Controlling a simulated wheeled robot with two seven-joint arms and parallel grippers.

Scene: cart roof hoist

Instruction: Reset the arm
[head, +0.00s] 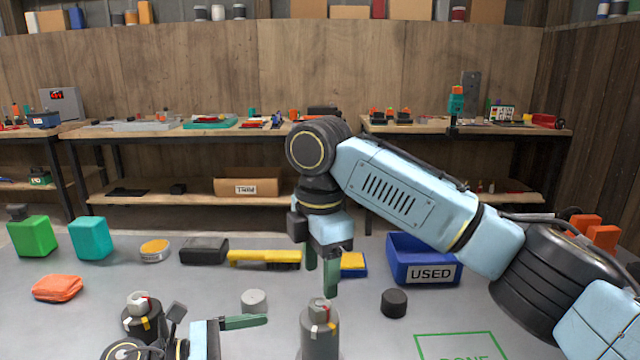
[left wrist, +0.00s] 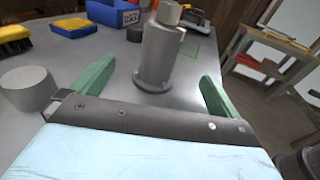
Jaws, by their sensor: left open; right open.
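My right arm reaches in from the right in the head view. Its gripper (head: 322,276) points down with green fingers apart, above and behind a grey cylindrical post (head: 319,335). My left gripper (head: 245,322) is low at the front, and only part of it shows in the head view. In the left wrist view its green fingers (left wrist: 152,90) are spread wide and nothing is between the tips. The grey post (left wrist: 160,55) on a round flange stands beyond them. A short light grey cylinder (left wrist: 30,90) lies to the left of the fingers.
On the grey table stand a blue bin labelled USED (head: 422,273), a dark cylinder (head: 394,303), a yellow brush (head: 264,258), a teal block (head: 91,238), a green canister (head: 33,237) and an orange cloth (head: 58,288). A green outlined square (head: 460,338) lies front right.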

